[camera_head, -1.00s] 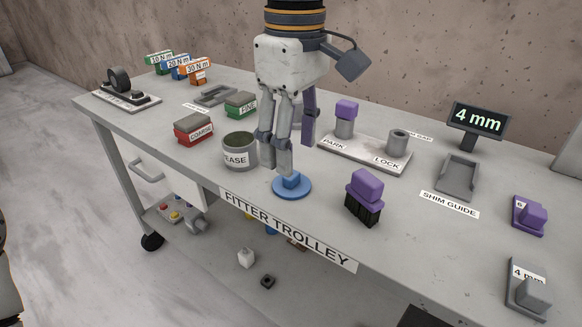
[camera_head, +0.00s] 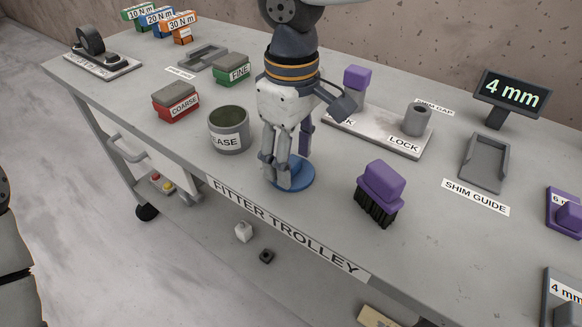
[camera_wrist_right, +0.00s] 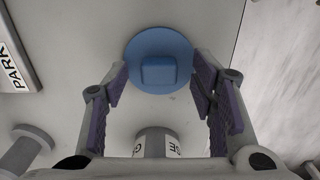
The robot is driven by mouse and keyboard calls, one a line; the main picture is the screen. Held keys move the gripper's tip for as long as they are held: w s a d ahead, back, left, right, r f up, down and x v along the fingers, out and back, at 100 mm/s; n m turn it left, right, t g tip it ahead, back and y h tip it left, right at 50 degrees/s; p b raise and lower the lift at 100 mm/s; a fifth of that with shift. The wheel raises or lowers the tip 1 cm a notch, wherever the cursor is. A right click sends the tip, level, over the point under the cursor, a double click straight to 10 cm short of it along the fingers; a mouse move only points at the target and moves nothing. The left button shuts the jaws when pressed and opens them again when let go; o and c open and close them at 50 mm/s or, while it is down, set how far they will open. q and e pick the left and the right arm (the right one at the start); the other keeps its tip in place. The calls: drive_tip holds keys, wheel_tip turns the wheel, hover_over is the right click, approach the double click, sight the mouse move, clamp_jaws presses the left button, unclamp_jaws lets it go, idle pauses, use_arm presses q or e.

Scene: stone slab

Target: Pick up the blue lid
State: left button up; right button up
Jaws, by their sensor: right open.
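The blue lid (camera_head: 298,183) is a round disc with a square knob, lying flat on the trolley top near its front edge. In the right wrist view the lid (camera_wrist_right: 160,48) shows whole, its knob facing me between the two fingers. My right gripper (camera_head: 287,172) is pointed down over the lid, its fingertips low around the knob and hiding much of it. In the wrist view the right gripper (camera_wrist_right: 160,85) is open, with a gap on each side of the knob. My left gripper is not in view.
An open grey-green grease pot (camera_head: 228,131) stands close to the left of the lid. A purple brush (camera_head: 380,190) stands to the right. The PARK/LOCK plate (camera_head: 385,138) with posts lies behind. The trolley's front edge is just before the lid.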

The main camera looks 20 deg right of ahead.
drive_tip(key=shift+w+f, duration=0.1)
drive_tip(key=shift+f, duration=0.2)
drive_tip(key=c, duration=1)
